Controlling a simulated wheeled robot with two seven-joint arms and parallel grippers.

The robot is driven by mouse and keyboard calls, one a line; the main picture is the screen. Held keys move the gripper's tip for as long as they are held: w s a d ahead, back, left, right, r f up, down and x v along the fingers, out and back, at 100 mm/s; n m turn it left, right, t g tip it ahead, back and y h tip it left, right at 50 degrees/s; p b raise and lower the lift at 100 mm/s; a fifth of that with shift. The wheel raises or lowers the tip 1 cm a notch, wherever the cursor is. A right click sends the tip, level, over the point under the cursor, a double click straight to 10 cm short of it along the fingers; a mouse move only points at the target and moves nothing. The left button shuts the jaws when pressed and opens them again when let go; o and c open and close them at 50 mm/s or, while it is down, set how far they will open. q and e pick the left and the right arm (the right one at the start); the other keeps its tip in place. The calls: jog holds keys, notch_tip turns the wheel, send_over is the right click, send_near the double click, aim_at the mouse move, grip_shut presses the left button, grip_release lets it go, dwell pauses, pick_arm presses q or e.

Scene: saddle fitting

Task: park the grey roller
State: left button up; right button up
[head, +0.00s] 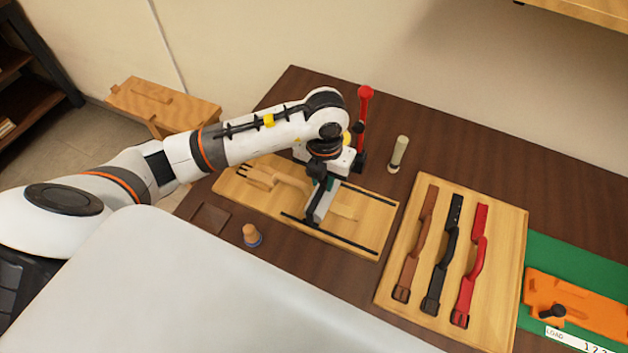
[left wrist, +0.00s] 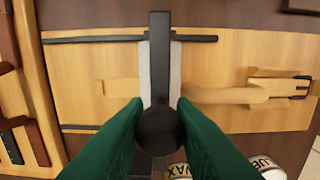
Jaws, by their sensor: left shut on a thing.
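The grey roller (head: 320,205) is over the wooden board with two black rails (head: 375,252). My left gripper (head: 322,181) is shut on the roller's dark handle. In the left wrist view, the green fingers close on both sides of the round black knob (left wrist: 160,130). The grey body (left wrist: 174,70) lies across a tan strap (left wrist: 225,95), between the rails; I cannot tell whether it touches the strap. The strap's buckle end (left wrist: 285,85) is on the right in that view. My right gripper is not in view.
A red lever (head: 364,115) stands just behind the gripper, with a pale cylinder (head: 399,152) beside it. A strap board (head: 500,225) is on the right.

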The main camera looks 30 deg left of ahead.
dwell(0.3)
pick_arm(q)
jog(key=d+b, duration=0.2)
jog(key=d, duration=1.1)
jog(key=shift+w+d, duration=0.2)
jog(key=shift+w, duration=0.05)
dwell(1.6)
jog(key=shift+o, duration=0.6)
jog(key=shift+d, duration=0.2)
jog(key=o, duration=0.5)
jog(key=shift+o, duration=0.5)
jog(key=shift+d, duration=0.25)
